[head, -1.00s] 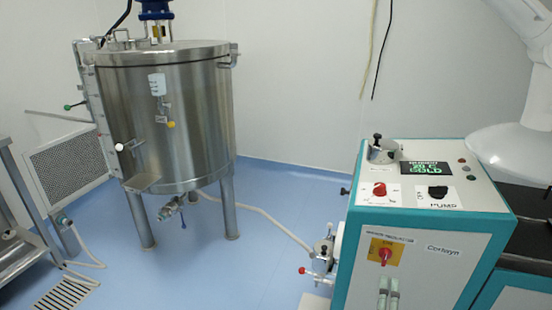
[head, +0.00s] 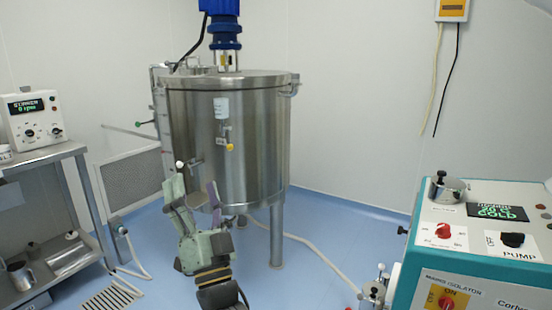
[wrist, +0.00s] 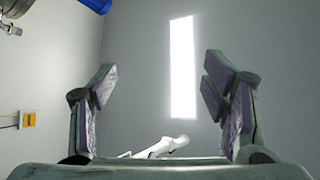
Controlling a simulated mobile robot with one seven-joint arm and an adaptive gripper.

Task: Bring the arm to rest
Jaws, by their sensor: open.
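My gripper (head: 194,194) is in the lower middle of the head view, in front of the steel tank (head: 252,150). It points upward with its two fingers spread, and nothing is between them. In the wrist view my gripper (wrist: 160,88) is also open and empty, with its two padded fingers wide apart. Beyond the fingers are a plain wall and a bright ceiling light (wrist: 182,68).
A teal and white machine (head: 445,230) with knobs and a display stands at the right. A steel rack (head: 85,195) with a stirrer control box (head: 37,118) on top is at the left. A hose (head: 325,262) crosses the blue floor. A yellow-framed box (head: 452,9) hangs on the wall.

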